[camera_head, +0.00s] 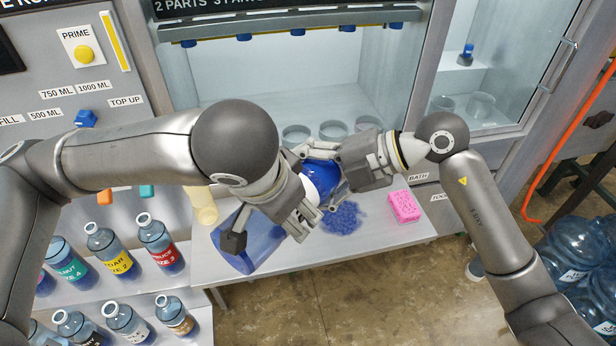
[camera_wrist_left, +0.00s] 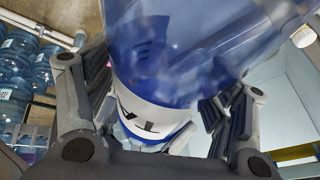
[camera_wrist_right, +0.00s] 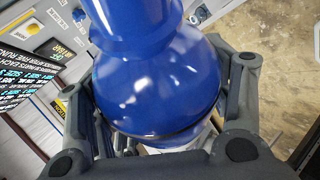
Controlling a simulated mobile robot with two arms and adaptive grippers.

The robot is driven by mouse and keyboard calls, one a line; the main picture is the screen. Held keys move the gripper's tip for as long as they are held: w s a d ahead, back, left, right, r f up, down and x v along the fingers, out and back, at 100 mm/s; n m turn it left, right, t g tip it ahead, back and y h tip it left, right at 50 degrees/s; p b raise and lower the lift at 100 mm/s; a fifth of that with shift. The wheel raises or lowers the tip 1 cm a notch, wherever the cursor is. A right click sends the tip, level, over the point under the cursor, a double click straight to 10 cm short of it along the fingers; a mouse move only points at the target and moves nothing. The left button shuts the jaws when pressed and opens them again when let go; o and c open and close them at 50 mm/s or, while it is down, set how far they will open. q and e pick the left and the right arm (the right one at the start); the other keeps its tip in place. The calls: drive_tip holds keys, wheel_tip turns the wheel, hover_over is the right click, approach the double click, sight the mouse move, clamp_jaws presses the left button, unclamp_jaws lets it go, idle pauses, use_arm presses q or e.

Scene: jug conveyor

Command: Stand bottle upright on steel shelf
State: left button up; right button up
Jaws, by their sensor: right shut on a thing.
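The bottle (camera_head: 325,180) has a glossy blue part, a white label band and a clear blue body (camera_head: 250,245). It lies tilted between my grippers above the steel shelf (camera_head: 385,248). My right gripper (camera_head: 325,165) is shut on its solid blue part, which fills the right wrist view (camera_wrist_right: 155,85). My left gripper (camera_head: 268,235) is open, its fingers spread on either side of the bottle. The left wrist view shows the clear body and white label (camera_wrist_left: 150,115) between those fingers. The grippers hide parts of the bottle in the head view.
A blue scrubber (camera_head: 343,217) and a pink sponge (camera_head: 404,206) lie on the shelf. Several small labelled bottles (camera_head: 113,250) stand at left. A yellowish cylinder (camera_head: 202,205) stands at the shelf's left end. Large water jugs (camera_head: 575,250) are at right.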

use_arm(q)
drive_tip(key=o, duration=0.3)
